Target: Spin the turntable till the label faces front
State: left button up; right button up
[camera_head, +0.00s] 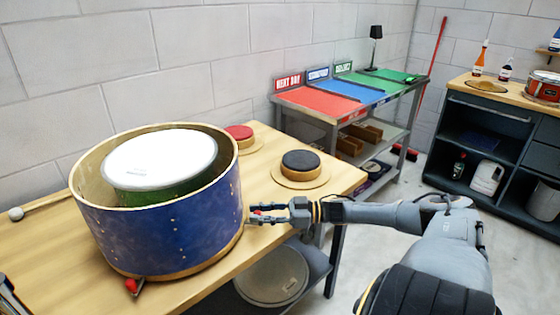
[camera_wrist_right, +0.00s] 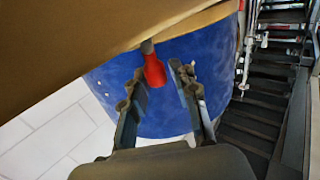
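A large blue drum shell (camera_head: 165,230) with wooden hoops stands on the wooden bench, a white-headed green drum (camera_head: 160,162) inside it. Its blue side fills the middle of the right wrist view (camera_wrist_right: 190,55). The turntable is hidden beneath it; no label shows on the visible side. A red-tipped peg (camera_head: 131,286) sticks out low at the front. My right gripper (camera_head: 256,215) is at the shell's right side. In the wrist view its open fingers are apart, with another red-tipped peg (camera_wrist_right: 154,70) between or just beyond them; contact is unclear. My left gripper is out of view.
A black-topped round pad (camera_head: 300,162) and a red-topped one (camera_head: 240,133) sit behind on the bench (camera_head: 345,180). A white-tipped mallet (camera_head: 16,213) lies at the left. A shelf with coloured trays (camera_head: 325,103) stands beyond.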

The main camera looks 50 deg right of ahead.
jog(key=v, duration=1.2)
